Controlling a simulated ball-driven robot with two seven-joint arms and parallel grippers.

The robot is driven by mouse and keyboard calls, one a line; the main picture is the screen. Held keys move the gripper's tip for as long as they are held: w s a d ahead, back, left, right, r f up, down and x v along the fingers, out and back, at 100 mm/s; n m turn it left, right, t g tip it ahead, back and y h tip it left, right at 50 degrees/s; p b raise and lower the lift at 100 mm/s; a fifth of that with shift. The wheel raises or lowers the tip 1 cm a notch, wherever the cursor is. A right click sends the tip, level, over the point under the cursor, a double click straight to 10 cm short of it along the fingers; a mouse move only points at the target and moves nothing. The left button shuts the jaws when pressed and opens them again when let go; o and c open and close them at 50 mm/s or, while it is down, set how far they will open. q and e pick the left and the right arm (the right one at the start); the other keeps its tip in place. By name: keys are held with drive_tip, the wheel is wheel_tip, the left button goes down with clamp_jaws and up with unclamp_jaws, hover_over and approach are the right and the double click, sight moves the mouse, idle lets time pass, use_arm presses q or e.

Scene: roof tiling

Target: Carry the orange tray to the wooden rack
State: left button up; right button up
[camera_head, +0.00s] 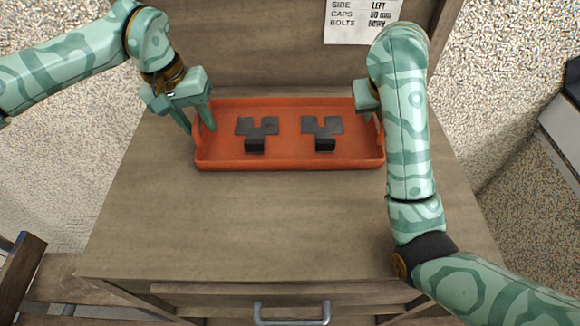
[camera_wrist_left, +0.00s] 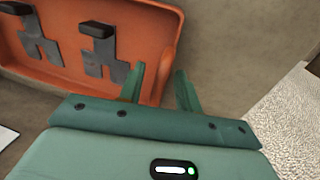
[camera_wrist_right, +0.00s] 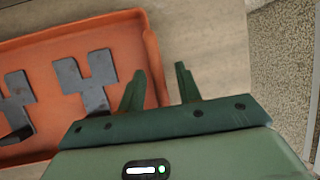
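The orange tray (camera_head: 290,163) lies flat on the wooden cabinet top and holds two dark grey forked pieces (camera_head: 257,130) (camera_head: 322,130). My left gripper (camera_head: 197,118) is at the tray's left end, its fingers apart on either side of the end wall. The left wrist view shows a gap between these fingers (camera_wrist_left: 160,88). My right gripper (camera_wrist_right: 160,88) is at the tray's right end, fingers apart, one over the tray and one outside it. In the head view my right arm hides most of it. A wooden frame (camera_head: 20,275) shows at the lower left; I cannot tell if it is the rack.
The cabinet top (camera_head: 240,225) is bare in front of the tray. A raised back panel (camera_head: 250,45) with a printed paper (camera_head: 360,20) stands behind it. A drawer handle (camera_head: 291,320) shows at the front. A grey object (camera_head: 563,125) stands at the right.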

drive_tip(key=shift+r, duration=0.2)
use_arm(q)
wheel_tip(320, 180, up, 12)
drive_tip(key=a, duration=0.2)
drive_tip(key=shift+a+f, duration=0.15)
use_arm(e)
drive_tip(key=v, duration=0.7)
use_arm(q)
drive_tip(key=shift+s, duration=0.1)
